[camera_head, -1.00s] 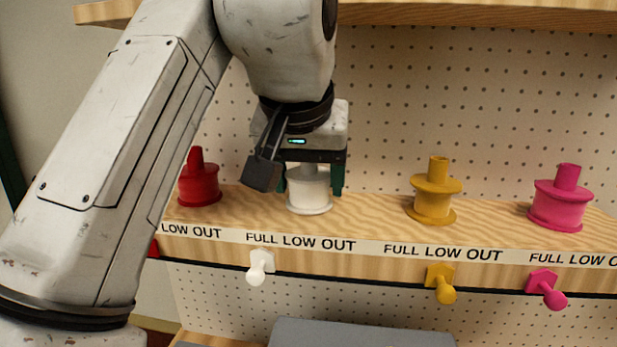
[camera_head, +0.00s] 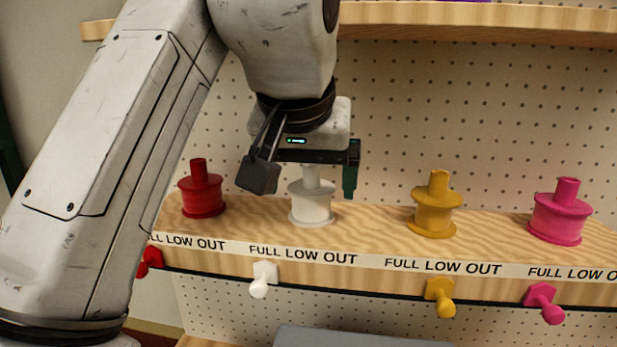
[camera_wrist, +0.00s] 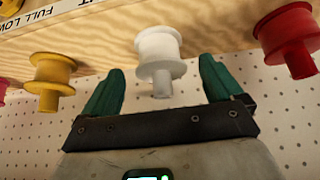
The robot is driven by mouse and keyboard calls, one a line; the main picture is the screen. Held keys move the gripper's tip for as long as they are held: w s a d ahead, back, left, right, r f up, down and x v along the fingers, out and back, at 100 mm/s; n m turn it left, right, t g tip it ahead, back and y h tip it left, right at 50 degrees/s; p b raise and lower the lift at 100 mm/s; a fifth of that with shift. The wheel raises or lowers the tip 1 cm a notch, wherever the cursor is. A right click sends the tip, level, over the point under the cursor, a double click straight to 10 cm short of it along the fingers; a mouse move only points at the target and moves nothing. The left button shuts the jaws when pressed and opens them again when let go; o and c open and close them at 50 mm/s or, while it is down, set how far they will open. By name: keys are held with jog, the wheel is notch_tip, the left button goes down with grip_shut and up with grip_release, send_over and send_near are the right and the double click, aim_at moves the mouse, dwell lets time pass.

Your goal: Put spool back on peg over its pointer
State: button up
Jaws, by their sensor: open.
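The white spool (camera_head: 312,203) stands upright on the wooden shelf (camera_head: 375,222), above a white pointer (camera_head: 260,280) on the shelf's front edge. My gripper (camera_head: 312,185) is just above it, open, with one green finger to the right of the spool's top; the other finger is hidden. In the wrist view the white spool (camera_wrist: 158,58) lies between the tips of my open gripper (camera_wrist: 160,75), with a gap on both sides. The spool's peg is not clearly distinguishable from the spool's top stem.
A red spool (camera_head: 202,192) stands to the left, a yellow spool (camera_head: 436,208) and a pink spool (camera_head: 561,213) to the right. Red (camera_head: 150,260), yellow (camera_head: 440,295) and pink (camera_head: 544,301) pointers sit on the front edge below. A pegboard (camera_head: 480,120) rises behind, and an upper shelf (camera_head: 480,22) overhangs.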

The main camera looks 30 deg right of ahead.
jog(key=p+v, duration=0.5)
jog(key=v, duration=0.4)
jog(key=shift+r, duration=0.25)
jog(key=shift+a, duration=0.1)
